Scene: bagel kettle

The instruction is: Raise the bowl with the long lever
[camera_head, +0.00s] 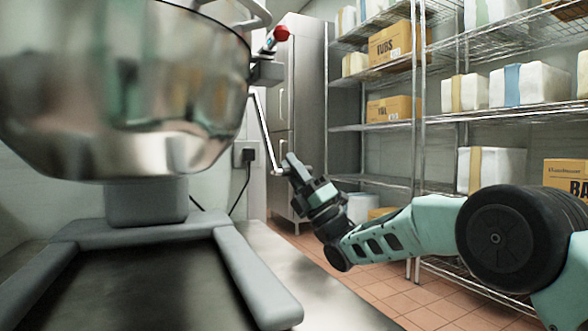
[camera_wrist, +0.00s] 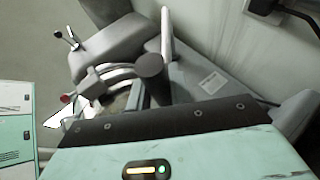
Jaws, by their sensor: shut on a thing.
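The steel mixer bowl (camera_head: 120,95) fills the upper left of the head view, above the grey base with two legs. The long lever (camera_head: 262,125) is a thin metal rod hanging down at the bowl's right side, tilted slightly. My gripper (camera_head: 285,168) is at the lever's lower end and is shut on it. The exact contact is small and partly hidden by the fingers. In the wrist view, part of the grey mixer body (camera_wrist: 120,45) shows beyond the green housing of my arm. I cannot tell the lever's grip there.
A red-knobbed short lever (camera_head: 280,34) sits above, beside the bowl rim. A wall socket with a black cable (camera_head: 246,160) is behind. Wire shelves (camera_head: 480,115) with boxes and a steel cabinet (camera_head: 298,110) stand at the back. Tiled floor (camera_head: 430,305) is open at the lower right.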

